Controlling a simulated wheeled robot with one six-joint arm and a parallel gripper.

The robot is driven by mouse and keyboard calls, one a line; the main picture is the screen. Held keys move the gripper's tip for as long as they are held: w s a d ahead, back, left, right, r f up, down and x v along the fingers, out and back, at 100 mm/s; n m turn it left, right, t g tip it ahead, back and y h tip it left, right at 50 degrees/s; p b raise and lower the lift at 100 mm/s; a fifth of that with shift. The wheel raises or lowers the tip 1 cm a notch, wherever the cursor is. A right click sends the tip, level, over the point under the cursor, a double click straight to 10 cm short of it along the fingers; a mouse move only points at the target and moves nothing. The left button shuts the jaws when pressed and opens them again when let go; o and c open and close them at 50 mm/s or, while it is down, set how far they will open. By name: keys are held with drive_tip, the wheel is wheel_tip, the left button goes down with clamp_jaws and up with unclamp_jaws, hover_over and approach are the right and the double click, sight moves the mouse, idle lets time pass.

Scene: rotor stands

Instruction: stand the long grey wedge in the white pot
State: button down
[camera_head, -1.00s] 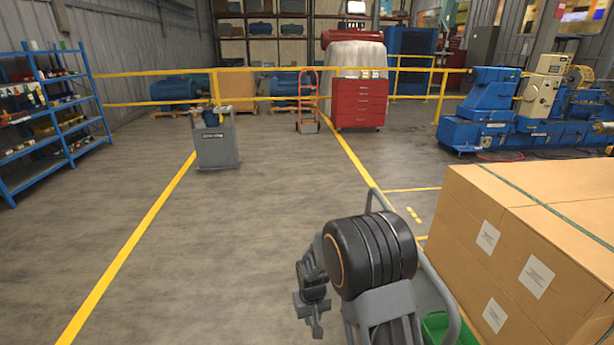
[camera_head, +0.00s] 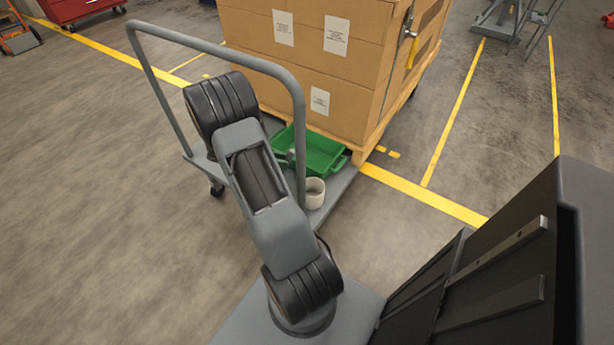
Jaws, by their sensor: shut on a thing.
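The white pot (camera_head: 314,192) stands upright on the grey cart's deck, just in front of the green tray. It is round, with an open top. My arm rises from the bottom middle towards the upper left and passes to the left of the pot. My gripper cannot be made out; it seems hidden behind my arm. I cannot pick out the long grey wedge. A small grey shape shows at the left of the green tray, beside my arm, too small and covered to name.
The green tray (camera_head: 322,157) lies on the cart deck (camera_head: 338,190), against stacked cartons (camera_head: 300,60) on a pallet. The cart's grey tube handle (camera_head: 297,110) arches up beside my arm. Open floor lies to the left and at the upper right.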

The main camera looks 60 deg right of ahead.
drive_tip(key=s+d+f+n+g+h+b, duration=0.1)
drive_tip(key=s+d+f+g+h+b, duration=0.3)
drive_tip(key=d+b, duration=0.5)
drive_tip(key=shift+t, duration=0.7)
drive_tip(key=shift+d+f+b, duration=0.15)
drive_tip(key=shift+f+b, duration=4.5)
drive_tip(key=shift+f, duration=2.2)
drive_tip(key=c, duration=0.9)
unclamp_jaws()
drive_tip(key=shift+c, duration=0.2)
drive_tip(key=p+v, duration=0.4)
drive_tip(key=v, duration=0.9)
drive_tip(key=shift+w+a+f, duration=0.2)
drive_tip(key=shift+w+a, duration=0.05)
drive_tip(key=shift+a, duration=0.1)
